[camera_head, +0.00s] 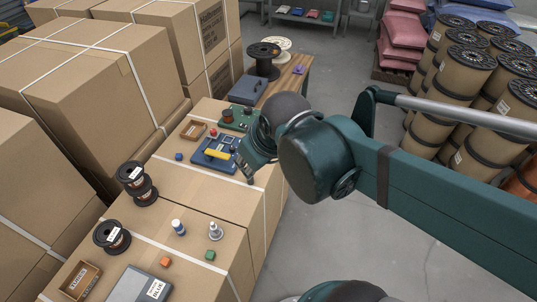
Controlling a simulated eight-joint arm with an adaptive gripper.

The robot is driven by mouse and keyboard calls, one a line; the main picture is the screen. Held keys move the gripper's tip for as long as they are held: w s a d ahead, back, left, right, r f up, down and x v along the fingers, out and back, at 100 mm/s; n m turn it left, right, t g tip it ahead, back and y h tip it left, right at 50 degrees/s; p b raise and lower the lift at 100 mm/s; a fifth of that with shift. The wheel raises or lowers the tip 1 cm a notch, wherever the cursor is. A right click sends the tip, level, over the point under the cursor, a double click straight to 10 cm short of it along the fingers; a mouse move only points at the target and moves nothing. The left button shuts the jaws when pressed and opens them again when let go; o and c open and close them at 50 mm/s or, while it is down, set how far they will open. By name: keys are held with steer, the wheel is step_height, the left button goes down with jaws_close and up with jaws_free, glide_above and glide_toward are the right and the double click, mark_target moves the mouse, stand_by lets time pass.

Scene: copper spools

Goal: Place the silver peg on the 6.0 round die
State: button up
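A small silver upright piece (215,231), which looks like the silver peg, stands on the near carton top at its right side. I cannot make out a label reading 6.0, so I cannot tell which piece is the round die. A blue board (204,163) with a yellow bar on it lies on the carton top further back. My gripper (247,172) is over the right edge of that carton top, beside the blue board and apart from the silver piece. Its fingers are small and dark, and I cannot see whether they hold anything.
A blue-and-white cylinder (178,227), an orange block (165,262), a green block (210,255) and black spools (112,237) share the near carton top. A green board (237,117) and a brown tray (193,131) lie further back. Tall cartons (85,75) stand left.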

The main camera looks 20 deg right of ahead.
steer(key=shift+s+d+r+m+t, duration=0.3)
steer(key=shift+d+r+m, duration=0.15)
steer(key=shift+d+m, duration=0.2)
steer(key=shift+s+d+r+m+t, duration=0.3)
steer(key=shift+d+r+m, duration=0.15)
steer(key=shift+d+m, duration=0.15)
steer(key=shift+s+d+r+m+t, duration=0.2)
steer(key=shift+s+d+r+m, duration=0.1)
steer(key=shift+d+r+m, duration=0.25)
steer(key=shift+d+f, duration=0.1)
